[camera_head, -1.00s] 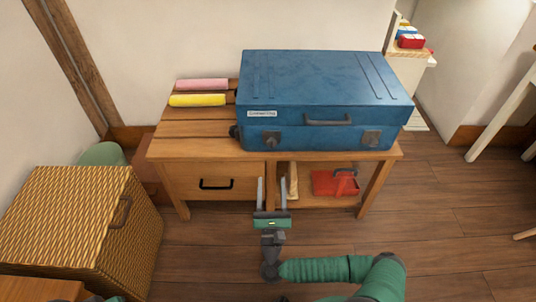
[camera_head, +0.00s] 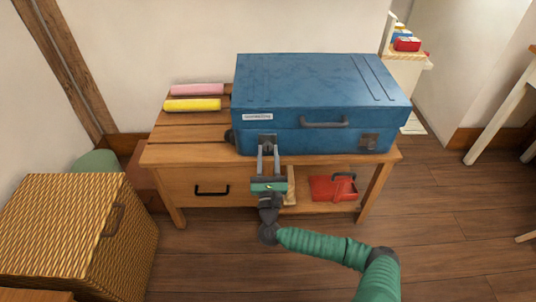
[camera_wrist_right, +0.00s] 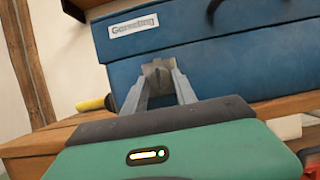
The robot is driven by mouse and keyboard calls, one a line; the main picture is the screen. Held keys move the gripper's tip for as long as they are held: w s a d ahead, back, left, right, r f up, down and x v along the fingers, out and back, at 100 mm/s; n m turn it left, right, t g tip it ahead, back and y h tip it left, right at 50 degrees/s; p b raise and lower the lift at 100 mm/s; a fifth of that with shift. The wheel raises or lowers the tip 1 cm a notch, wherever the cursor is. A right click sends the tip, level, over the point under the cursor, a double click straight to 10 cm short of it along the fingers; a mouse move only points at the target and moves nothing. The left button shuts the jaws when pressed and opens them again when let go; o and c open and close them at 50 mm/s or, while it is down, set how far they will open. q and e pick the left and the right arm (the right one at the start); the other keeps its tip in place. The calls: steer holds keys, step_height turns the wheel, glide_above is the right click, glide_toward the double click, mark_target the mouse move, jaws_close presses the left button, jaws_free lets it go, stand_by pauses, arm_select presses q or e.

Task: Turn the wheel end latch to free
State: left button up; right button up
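A blue case (camera_head: 318,95) lies flat on the wooden bench. A dark wheel (camera_head: 229,136) shows at its left end. The latch by the wheel end (camera_head: 267,140) is a grey plate on the case's front, partly covered by my fingers in the head view. It also shows in the right wrist view (camera_wrist_right: 157,70), with a small darker piece at its middle. My right gripper (camera_head: 268,148) is open, its two fingers pointing at this latch, one toward each side. I cannot tell whether they touch it. A second latch (camera_head: 368,142) sits at the front right. My left gripper is out of view.
The bench (camera_head: 160,153) has a drawer and an open shelf with a red box (camera_head: 331,190). Pink (camera_head: 197,89) and yellow (camera_head: 192,105) rolls lie left of the case. A wicker basket (camera_head: 70,220) stands at the left.

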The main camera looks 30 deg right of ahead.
jaws_close()
steer(key=shift+n, duration=0.4)
steer(key=n+y, duration=0.1)
steer(key=n, duration=0.1)
steer(key=n+t+y+p, duration=0.1)
steer(key=n, duration=0.1)
steer(key=shift+d+r+p, duration=0.15)
steer(key=shift+p, duration=0.15)
steer(key=n+y+p, duration=0.1)
steer(key=n, duration=0.1)
steer(key=n+y+p, duration=0.1)
steer(key=n+y, duration=0.1)
steer(key=n, duration=0.1)
steer(key=shift+s+r+p, duration=0.15)
steer(key=shift+r+p, duration=0.05)
steer(key=shift+p, duration=0.1)
steer(key=n+y+p, duration=0.1)
steer(key=n+p, duration=0.2)
steer(key=n+g+y+p, duration=0.1)
steer(key=n+p, duration=0.2)
steer(key=n, duration=0.1)
steer(key=n+y+p, duration=0.1)
steer(key=n+p, duration=0.2)
steer(key=shift+s+d+r+g+y+p, duration=0.1)
steer(key=shift+d+r+g+y+p, duration=0.05)
steer(key=shift+r+g+y+p, duration=0.2)
steer(key=shift+f+n+g+p, duration=0.25)
steer(key=shift+n+g+p, duration=0.1)
steer(key=shift+n+p, duration=0.9)
steer(key=shift+f, duration=0.1)
